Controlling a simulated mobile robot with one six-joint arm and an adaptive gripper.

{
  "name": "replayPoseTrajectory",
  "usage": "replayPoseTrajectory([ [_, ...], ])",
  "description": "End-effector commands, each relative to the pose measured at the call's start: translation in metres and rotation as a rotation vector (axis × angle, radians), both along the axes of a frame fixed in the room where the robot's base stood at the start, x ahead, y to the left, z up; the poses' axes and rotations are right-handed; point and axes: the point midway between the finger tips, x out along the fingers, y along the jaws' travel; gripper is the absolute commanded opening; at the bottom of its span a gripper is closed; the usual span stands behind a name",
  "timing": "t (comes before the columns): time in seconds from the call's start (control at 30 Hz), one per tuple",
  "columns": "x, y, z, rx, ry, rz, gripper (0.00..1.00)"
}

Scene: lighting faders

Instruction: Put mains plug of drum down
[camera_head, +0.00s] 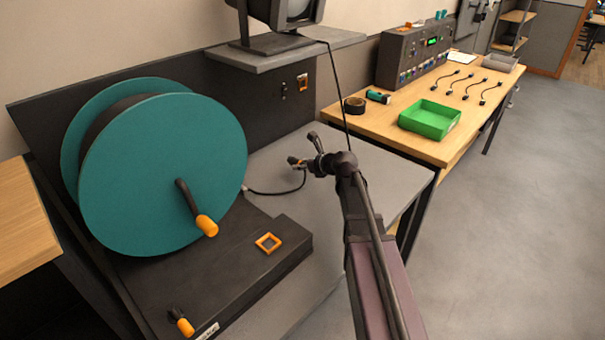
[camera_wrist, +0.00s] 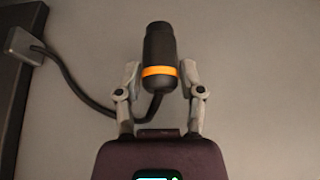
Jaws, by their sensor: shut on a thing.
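The mains plug (camera_wrist: 159,50) is a black cylinder with an orange band. My gripper (camera_wrist: 159,75) is shut on it, with one finger on each side of the band. In the head view the plug (camera_head: 294,161) is small and partly hidden at my gripper (camera_head: 307,161), over the grey bench top (camera_head: 275,222). I cannot tell whether it touches the surface. A black cable (camera_head: 272,193) runs from the plug to the foot of the drum (camera_head: 150,170), a large teal reel with an orange-handled crank. In the wrist view the cable (camera_wrist: 75,88) bends below the plug to a grey block (camera_wrist: 25,45).
A black base with an orange square frame (camera_head: 268,243) lies in front of the drum. A raised grey shelf (camera_head: 285,52) holds a lamp behind. A wooden table (camera_head: 400,130) with a green tray (camera_head: 430,131) stands to the right. Bare bench surrounds the plug.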

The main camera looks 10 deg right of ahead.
Motion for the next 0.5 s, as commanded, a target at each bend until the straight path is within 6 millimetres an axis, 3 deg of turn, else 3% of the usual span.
replayPoseTrajectory([
  [0.5, 0.0, -0.001, -0.033, 0.001, 0.001, 0.0, 0.0],
])
